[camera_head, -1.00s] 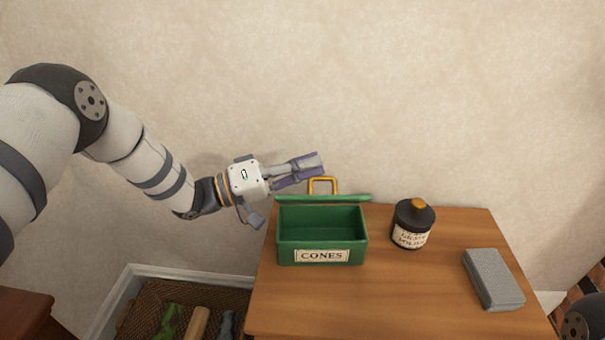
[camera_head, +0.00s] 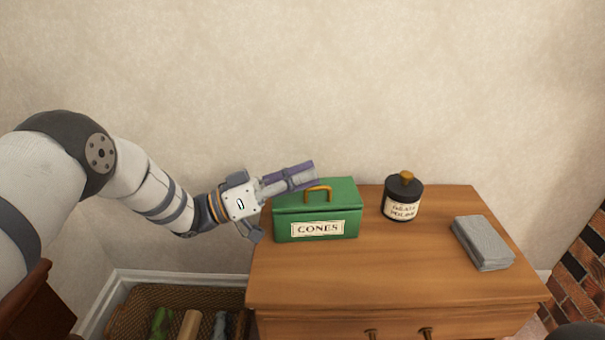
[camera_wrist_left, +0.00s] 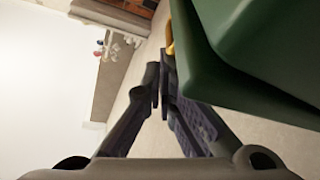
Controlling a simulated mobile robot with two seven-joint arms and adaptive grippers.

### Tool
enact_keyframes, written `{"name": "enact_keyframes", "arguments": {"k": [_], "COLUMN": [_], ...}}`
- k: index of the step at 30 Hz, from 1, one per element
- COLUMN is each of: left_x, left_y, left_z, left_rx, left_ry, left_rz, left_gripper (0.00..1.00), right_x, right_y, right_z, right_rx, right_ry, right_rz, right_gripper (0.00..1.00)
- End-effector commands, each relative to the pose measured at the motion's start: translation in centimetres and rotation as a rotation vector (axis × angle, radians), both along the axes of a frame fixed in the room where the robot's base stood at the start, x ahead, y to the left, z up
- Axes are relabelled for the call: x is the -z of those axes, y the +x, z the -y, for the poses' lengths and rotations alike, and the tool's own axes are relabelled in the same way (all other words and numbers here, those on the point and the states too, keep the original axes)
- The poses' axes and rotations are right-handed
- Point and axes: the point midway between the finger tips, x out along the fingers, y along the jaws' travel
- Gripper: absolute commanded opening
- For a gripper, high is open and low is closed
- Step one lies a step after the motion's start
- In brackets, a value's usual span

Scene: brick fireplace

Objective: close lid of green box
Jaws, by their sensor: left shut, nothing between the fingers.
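The green box (camera_head: 284,228) stands on the left part of the wooden cabinet top, with a "CONES" label on its front. The left wrist view shows the gripper fingers (camera_wrist_left: 162,92) together beside the green box (camera_wrist_left: 235,60). I cannot tell if they touch the lid. The inside of the box is hidden. My right gripper is not in view.
The front of the top is clear. A basket (camera_head: 180,297) with several items sits on the floor at lower left.

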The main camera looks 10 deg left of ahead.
Motion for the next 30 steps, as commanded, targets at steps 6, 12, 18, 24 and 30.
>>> {"name": "enact_keyframes", "arguments": {"k": [6, 12, 18, 24, 30], "left_x": [0.5, 0.7, 0.8, 0.9, 2.1], "left_y": [-0.1, -0.1, -0.2, -0.3, -1.8], "left_z": [0.0, 0.0, 0.0, -0.1, -3.8], "left_rx": [0.0, 0.001, 0.001, 0.0, -0.003], "left_ry": [0.0, 0.001, 0.002, 0.004, 0.005], "left_rz": [-0.001, -0.003, -0.005, -0.008, -0.009], "left_gripper": [0.0, 0.0, 0.0, 0.0, 0.0], "right_x": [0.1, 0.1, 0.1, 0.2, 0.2], "right_y": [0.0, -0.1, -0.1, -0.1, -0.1], "right_z": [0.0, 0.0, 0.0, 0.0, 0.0], "right_rx": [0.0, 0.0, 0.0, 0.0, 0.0], "right_ry": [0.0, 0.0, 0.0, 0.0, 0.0], "right_rz": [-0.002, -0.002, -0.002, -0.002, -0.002], "right_gripper": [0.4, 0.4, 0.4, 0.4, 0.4]}}
